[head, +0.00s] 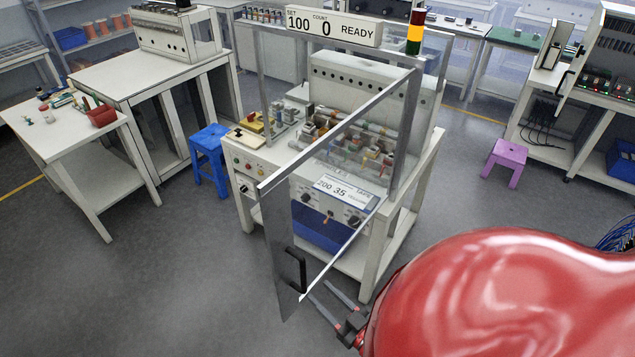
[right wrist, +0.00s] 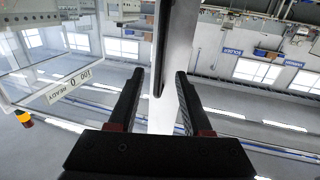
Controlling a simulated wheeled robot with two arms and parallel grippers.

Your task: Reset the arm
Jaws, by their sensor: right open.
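My right gripper (head: 322,291) is open, low in front of the machine, with my large red arm link behind it at the lower right. Its fingertips are close to the lower corner of the machine's glass door (head: 278,255), which stands swung open. The black door handle (head: 296,270) is just left of the fingers. In the right wrist view the two fingers (right wrist: 157,78) are apart, with the pale door edge (right wrist: 172,60) and the dark handle (right wrist: 160,45) showing in the gap. I cannot tell whether they touch. My left gripper is not in view.
The test machine (head: 375,90) has a display reading "100 0 READY" (head: 330,25) and a signal tower (head: 415,32). A blue stool (head: 209,150) stands to its left, a purple stool (head: 505,155) to its right. A side table (head: 60,130) is at left. The floor in front is clear.

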